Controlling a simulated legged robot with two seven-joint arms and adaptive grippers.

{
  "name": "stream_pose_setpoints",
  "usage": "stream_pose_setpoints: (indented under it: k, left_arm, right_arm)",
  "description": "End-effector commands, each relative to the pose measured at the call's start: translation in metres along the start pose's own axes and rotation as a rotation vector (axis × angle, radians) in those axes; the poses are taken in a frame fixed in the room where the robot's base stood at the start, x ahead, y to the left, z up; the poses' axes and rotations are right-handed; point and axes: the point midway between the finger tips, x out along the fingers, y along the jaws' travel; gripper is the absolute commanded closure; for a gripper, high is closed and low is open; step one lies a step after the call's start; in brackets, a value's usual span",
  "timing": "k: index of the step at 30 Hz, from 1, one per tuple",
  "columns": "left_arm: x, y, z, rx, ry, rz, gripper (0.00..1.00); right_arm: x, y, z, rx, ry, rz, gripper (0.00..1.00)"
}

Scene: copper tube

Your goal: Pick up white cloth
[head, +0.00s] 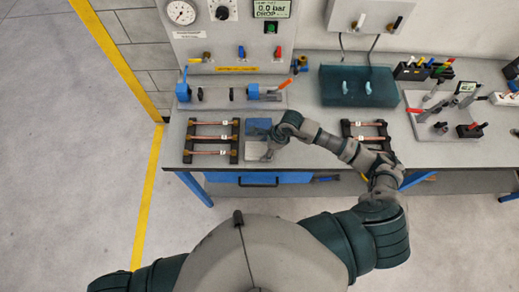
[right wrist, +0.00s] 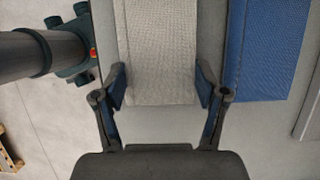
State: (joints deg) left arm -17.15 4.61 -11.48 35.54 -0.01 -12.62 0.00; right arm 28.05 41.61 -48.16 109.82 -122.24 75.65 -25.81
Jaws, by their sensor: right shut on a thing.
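The white cloth (head: 254,152) lies on the grey workbench (head: 222,160) near its front edge, partly hidden by my right gripper in the head view. In the right wrist view the white cloth (right wrist: 160,50) is a light woven strip running between the fingers. My right gripper (right wrist: 161,88) has one finger at each side edge of the cloth and is shut on it. The gripper (head: 268,154) is small in the head view. The cloth appears flat at bench level; I cannot tell whether it is lifted. My left gripper is out of view.
A blue cloth (head: 257,125) lies just behind the white one. A black rack with copper tubes (head: 211,140) stands to the left, another rack (head: 366,133) to the right. Behind are a clamp fixture (head: 230,94) and a dark teal box (head: 358,88).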

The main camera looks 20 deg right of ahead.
Motion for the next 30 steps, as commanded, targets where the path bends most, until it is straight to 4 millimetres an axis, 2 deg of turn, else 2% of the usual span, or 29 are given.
stream_pose_setpoints:
  k: [7,15,20,30]
  left_arm:
    - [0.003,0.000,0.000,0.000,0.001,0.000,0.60]
    - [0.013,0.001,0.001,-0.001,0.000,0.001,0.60]
    - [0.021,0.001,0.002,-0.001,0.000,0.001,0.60]
    - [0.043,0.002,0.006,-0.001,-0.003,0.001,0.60]
  right_arm:
    - [-0.005,0.000,0.002,0.001,0.002,0.000,0.57]
    - [-0.033,0.003,0.012,-0.003,0.002,-0.001,0.57]
    - [-0.035,0.041,0.009,-0.004,0.002,0.003,0.57]
    - [-0.047,0.131,0.003,-0.002,0.001,0.002,0.57]
